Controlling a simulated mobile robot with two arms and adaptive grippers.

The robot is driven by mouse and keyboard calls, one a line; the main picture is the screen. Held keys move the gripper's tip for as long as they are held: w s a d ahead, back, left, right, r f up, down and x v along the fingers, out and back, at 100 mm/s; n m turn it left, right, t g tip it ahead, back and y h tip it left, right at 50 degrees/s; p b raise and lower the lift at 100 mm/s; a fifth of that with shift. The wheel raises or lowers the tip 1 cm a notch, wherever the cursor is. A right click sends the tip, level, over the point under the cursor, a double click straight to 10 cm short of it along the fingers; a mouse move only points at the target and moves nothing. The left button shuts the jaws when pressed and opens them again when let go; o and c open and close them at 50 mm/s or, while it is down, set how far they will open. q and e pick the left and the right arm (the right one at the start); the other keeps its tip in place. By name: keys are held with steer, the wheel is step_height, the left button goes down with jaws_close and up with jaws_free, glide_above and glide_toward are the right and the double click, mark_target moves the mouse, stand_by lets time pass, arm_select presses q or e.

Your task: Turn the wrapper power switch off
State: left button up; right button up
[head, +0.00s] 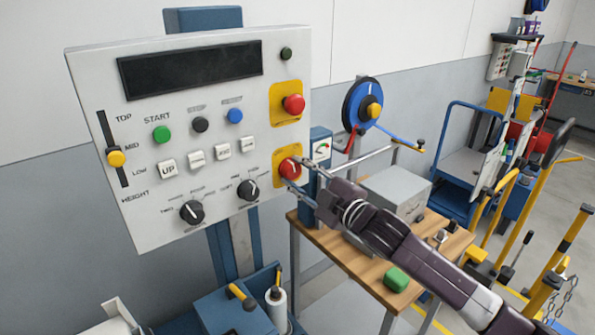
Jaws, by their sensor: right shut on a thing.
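The grey wrapper control panel (140,215) fills the left half of the head view. At its lower right is a red rotary switch (288,166) on a yellow plate, which looks like the power switch. My right gripper (294,171) reaches in from the lower right and is shut on this red switch, one finger above and one below. The fingers hide part of the knob, so its exact angle is hard to read. My left gripper is not in view.
A red mushroom button (294,104) on a yellow plate sits just above. Two black dials (192,212), several buttons and a height slider (116,158) share the panel.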

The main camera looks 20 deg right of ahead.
steer(key=n+p, duration=0.1)
steer(key=n, duration=0.1)
steer(key=shift+r+n, duration=0.15)
steer(key=shift+n, duration=0.25)
steer(key=shift+n+p, duration=0.55)
steer(key=shift+n, duration=1.45)
steer(key=o, duration=1.2)
steer(key=shift+s+d, duration=0.15)
steer(key=shift+s, duration=0.15)
steer(key=v, duration=1.1)
steer(key=shift+s, duration=0.2)
